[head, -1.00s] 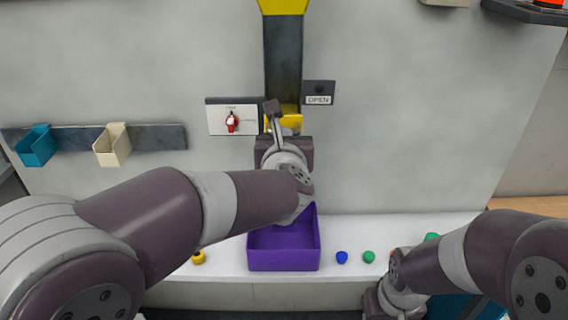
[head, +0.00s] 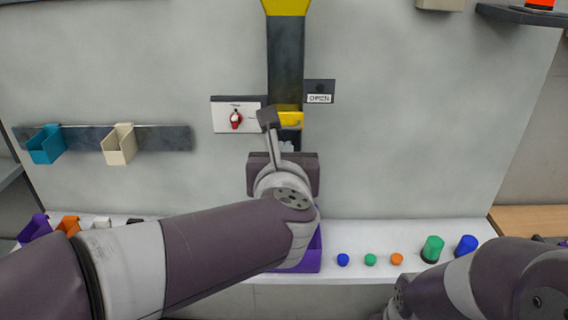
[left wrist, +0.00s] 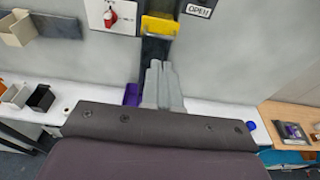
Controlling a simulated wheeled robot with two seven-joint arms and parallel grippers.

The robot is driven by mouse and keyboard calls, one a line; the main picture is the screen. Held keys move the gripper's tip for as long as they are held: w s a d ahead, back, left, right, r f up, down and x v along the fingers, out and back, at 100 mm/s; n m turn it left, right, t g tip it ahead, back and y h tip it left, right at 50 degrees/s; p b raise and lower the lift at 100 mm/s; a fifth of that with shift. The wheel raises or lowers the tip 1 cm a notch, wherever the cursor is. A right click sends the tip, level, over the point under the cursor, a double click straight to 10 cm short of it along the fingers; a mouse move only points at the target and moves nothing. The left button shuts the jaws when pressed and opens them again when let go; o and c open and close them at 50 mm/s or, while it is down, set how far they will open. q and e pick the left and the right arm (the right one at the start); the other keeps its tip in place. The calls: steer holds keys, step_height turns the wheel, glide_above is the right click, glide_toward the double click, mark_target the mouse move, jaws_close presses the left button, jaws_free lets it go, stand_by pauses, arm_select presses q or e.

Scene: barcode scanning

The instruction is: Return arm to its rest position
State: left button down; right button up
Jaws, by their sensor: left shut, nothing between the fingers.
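My left arm reaches in from the left across the middle of the head view. My left gripper (head: 287,146) points at the grey wall, below the yellow end of a dark chute. Its fingers are together and empty in the left wrist view (left wrist: 161,84). My right arm is at the lower right of the head view, bent down, and its fingers are out of the picture.
A purple bin (head: 312,262) on the white shelf is partly hidden behind my left arm. Blue, green and orange pieces lie right of it. A red switch (head: 236,119) and an OPEN sign (head: 319,98) are on the wall. Teal (head: 46,145) and cream (head: 119,145) holders hang left.

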arm_select(q)
steer(key=s+d+f+m+g+h, duration=0.1)
steer(key=s+d+f+m+h, duration=0.2)
steer(key=m, duration=0.5)
steer(key=s+d+f+m+g+h, duration=0.1)
steer(key=d+m+h, duration=0.25)
steer(key=m, duration=0.45)
step_height(320, 180, down, 8)
steer(key=s+m+g, duration=0.1)
steer(key=m+g, duration=0.2)
steer(key=m, duration=0.7)
steer(key=s+a+f+m+g+y, duration=0.2)
steer(key=s+a+f+m+g, duration=0.1)
steer(key=a+f+m, duration=0.3)
steer(key=s+a+f+m+g+y, duration=0.1)
steer(key=s+a+f+m+g, duration=0.25)
steer(key=f, duration=0.35)
steer(key=s+a+f+g+y, duration=0.1)
steer(key=s+a+f, duration=0.1)
steer(key=a, duration=0.5)
steer(key=s+a+f+g+y, duration=0.2)
steer(key=s+a+f, duration=0.1)
steer(key=a+f, duration=0.2)
steer(key=a, duration=0.2)
steer(key=shift+a+f+m+b, duration=0.15)
steer(key=shift+a+m+b, duration=0.15)
steer(key=shift+m, duration=0.05)
